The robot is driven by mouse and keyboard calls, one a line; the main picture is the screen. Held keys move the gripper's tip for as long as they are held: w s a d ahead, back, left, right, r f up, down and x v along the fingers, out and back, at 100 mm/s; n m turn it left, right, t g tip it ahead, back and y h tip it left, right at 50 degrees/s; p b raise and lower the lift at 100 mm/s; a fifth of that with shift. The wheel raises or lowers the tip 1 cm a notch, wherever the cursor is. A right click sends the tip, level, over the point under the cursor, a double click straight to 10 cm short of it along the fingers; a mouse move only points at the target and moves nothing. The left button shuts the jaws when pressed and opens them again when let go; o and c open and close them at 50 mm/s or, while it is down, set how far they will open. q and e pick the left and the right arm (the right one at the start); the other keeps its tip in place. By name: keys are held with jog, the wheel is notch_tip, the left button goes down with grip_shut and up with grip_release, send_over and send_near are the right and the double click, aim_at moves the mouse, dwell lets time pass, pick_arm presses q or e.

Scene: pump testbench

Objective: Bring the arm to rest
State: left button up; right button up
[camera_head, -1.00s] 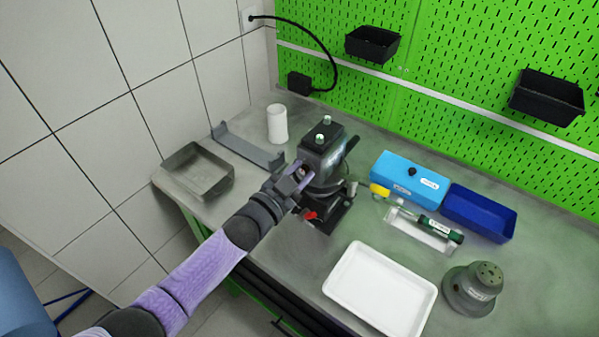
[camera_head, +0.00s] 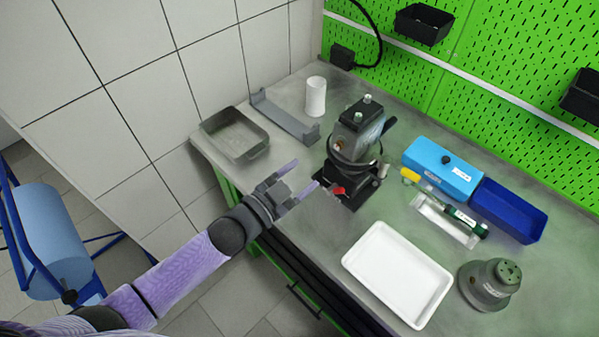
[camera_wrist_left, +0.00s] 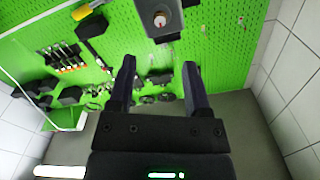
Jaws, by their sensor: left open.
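My left arm comes in from the lower left in the head view. The fingers do not appear to touch the pump. In the left wrist view the open fingers (camera_wrist_left: 160,80) show with nothing between them, and a grey box with a red-and-white knob (camera_wrist_left: 160,22) is beyond them. My right gripper is in neither view.
On the bench stand a grey tray (camera_head: 262,150), a grey bracket (camera_head: 285,120), a white cylinder (camera_head: 316,96), a white tray (camera_head: 398,275), a light blue box (camera_head: 440,165), a dark blue bin (camera_head: 510,212) and a grey-green bell-shaped part (camera_head: 489,284). The green pegboard (camera_head: 500,60) rises behind.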

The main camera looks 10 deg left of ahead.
aim_at(281, 227)
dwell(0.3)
